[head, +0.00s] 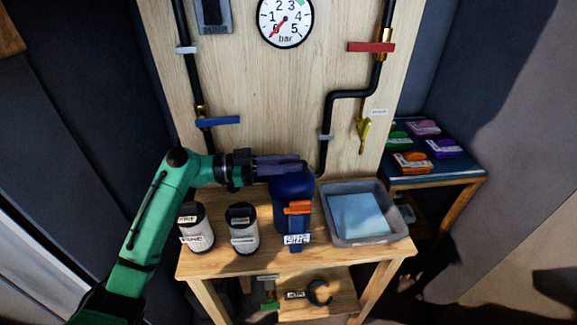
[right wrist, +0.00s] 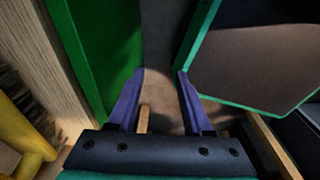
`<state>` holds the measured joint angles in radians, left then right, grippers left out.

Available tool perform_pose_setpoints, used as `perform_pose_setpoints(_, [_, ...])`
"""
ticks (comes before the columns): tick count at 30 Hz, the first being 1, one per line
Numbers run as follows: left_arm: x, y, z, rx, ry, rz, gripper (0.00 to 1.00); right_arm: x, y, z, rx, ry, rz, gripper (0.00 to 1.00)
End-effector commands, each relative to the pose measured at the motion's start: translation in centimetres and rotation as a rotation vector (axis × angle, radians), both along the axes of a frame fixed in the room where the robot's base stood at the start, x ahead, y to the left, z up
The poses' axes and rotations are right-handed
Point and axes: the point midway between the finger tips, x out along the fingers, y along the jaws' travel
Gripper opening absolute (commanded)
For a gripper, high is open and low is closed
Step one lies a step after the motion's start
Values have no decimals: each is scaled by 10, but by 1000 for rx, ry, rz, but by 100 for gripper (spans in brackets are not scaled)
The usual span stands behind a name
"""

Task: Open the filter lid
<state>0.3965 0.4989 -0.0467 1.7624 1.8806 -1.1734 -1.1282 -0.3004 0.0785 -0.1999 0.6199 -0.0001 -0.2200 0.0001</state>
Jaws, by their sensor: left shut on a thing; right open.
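The blue filter housing (head: 291,200) stands upright on the wooden bench, with an orange latch (head: 298,208) and a white label on its front. My left gripper (head: 300,165) reaches in from the left, with its purple fingers across the top of the housing. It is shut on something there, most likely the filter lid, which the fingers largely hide. I cannot tell whether the lid is raised. My right gripper (right wrist: 155,85) is open and empty in the right wrist view, away from the filter.
Two white filter cartridges (head: 242,229) with dark caps stand left of the housing. A grey tray (head: 395,232) with a light blue cloth sits to its right. Black pipes, a red-handled valve (head: 371,47), a blue-handled valve (head: 217,121) and a pressure gauge (head: 285,20) are on the back panel.

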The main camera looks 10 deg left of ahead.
Motion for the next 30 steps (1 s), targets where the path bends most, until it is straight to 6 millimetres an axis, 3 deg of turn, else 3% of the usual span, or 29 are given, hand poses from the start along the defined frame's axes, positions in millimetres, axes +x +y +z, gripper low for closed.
perform_pose_setpoints(21, [42,14,25,-149,444,1,0,0,-2,-22,-2,0,1,50])
perform_pose_setpoints(30, [51,17,27,-175,533,0,0,0,-2,-24,-2,0,1,50])
